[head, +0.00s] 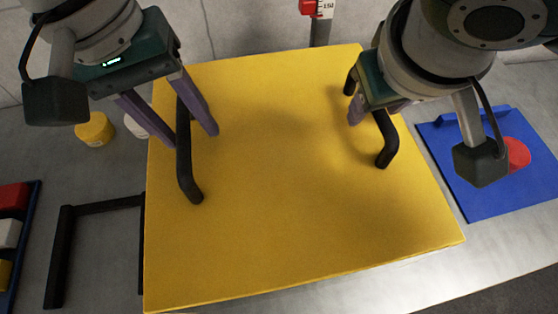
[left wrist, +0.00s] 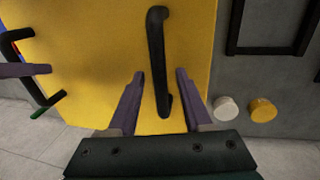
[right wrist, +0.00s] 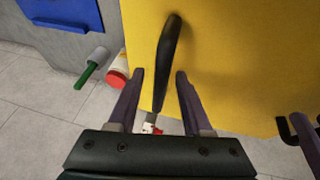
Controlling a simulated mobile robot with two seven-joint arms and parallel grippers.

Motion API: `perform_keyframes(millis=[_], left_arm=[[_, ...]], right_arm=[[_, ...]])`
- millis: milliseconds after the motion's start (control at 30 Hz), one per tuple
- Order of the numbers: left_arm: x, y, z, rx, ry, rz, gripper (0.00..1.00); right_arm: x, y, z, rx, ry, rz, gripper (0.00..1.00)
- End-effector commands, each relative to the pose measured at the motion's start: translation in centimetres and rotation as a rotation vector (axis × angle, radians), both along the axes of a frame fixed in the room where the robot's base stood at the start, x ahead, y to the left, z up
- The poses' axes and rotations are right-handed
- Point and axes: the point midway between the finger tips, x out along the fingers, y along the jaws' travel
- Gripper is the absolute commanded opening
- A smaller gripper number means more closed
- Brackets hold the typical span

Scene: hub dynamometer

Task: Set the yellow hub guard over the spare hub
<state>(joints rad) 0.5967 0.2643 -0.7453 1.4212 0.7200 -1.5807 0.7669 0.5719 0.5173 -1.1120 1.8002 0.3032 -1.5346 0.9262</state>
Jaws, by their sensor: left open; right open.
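The yellow hub guard (head: 280,200) is a large yellow box with a flat top on the grey bench. It has a black left handle (head: 188,175) and a black right handle (head: 385,150). My left gripper (head: 190,138) is open, with one finger on each side of the left handle; the left wrist view shows this handle (left wrist: 158,55) between the fingers. My right gripper (head: 374,112) is open around the right handle, which shows between its fingers in the right wrist view (right wrist: 168,55). I see no spare hub in any view.
A black frame (head: 65,255) lies on the bench at the left. A yellow cylinder (head: 95,130) and a white one stand behind it. A blue tray with coloured blocks is at the far left. A blue mat (head: 480,195) with a red round piece (head: 517,153) is at right.

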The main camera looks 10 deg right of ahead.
Motion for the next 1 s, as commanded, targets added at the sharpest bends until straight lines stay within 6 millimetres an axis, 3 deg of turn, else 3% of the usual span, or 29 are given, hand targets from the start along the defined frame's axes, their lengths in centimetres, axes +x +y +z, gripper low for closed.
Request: perform_keyframes(millis=[167, 400, 600, 833, 1000], left_arm=[[0.1, 0.4, 2.2, -0.002, -0.005, 0.0, 0.5], [0.0, 1.5, 7.6, 0.0, -0.006, -0.001, 0.5], [-0.1, 2.1, 10.7, -0.001, -0.004, 0.001, 0.5], [-0.2, 2.4, 11.7, 0.001, -0.001, 0.0, 0.5], [-0.2, 2.3, 11.7, 0.001, -0.001, 0.0, 0.5]], right_arm=[[0.0, 0.0, 0.0, 0.0, 0.0, 0.0, 0.5], [0.0, 0.0, 0.0, 0.0, 0.0, 0.0, 0.5], [0.0, 0.0, 0.0, 0.0, 0.0, 0.0, 0.5], [-0.3, 0.2, 0.8, 0.003, -0.001, 0.002, 0.5], [-1.5, 0.7, 3.7, 0.006, -0.004, 0.004, 0.5]])
